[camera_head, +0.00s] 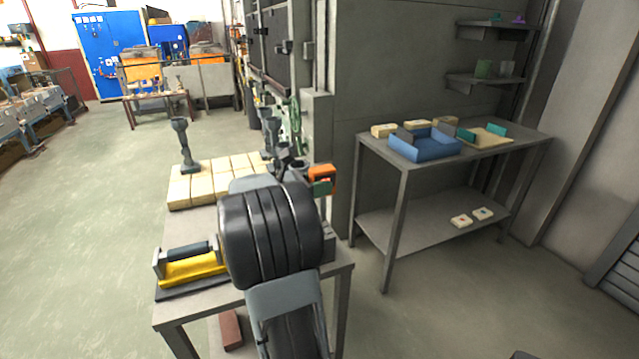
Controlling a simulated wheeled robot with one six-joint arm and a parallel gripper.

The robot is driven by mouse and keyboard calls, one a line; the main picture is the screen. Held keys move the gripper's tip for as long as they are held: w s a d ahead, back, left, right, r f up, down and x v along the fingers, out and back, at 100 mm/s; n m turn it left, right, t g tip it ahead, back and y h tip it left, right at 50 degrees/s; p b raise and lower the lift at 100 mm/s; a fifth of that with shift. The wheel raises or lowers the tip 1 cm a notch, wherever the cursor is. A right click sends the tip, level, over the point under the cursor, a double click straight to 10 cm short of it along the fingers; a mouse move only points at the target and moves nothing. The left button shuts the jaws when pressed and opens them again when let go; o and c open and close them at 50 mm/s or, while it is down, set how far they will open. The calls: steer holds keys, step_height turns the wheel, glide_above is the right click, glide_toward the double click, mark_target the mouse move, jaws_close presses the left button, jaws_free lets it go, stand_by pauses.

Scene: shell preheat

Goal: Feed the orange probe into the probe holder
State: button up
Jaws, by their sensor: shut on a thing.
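An orange block-like part (322,172), which looks like the orange probe, shows just past my dark arm link, with a green part directly under it. My gripper (298,168) is beside it, mostly hidden behind the arm, and is shut on it as far as I can see. A grey upright stand with a cupped top (182,145) rises from the pale blocks at the table's far left. A second grey upright piece (269,132) shows behind the gripper. I cannot tell which of these is the probe holder.
Pale blocks (203,187) cover the table's far part. A yellow tool with a dark roller (192,268) lies at the near left. A grey side table (372,150) with a blue tray (427,152) stands right. Open floor (90,240) lies left.

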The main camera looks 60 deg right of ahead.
steer(key=shift+f+b, duration=1.45)
steer(key=shift+f, duration=0.35)
step_height(320, 180, down, 7)
steer(key=b, duration=0.3)
steer(key=shift+b, duration=0.35)
steer(key=shift+f, duration=0.2)
steer(key=o, duration=0.9)
steer(key=shift+s+d, duration=0.1)
steer(key=shift+s, duration=0.05)
steer(key=shift+c, duration=0.2)
steer(key=o, duration=0.3)
steer(key=v, duration=1.4)
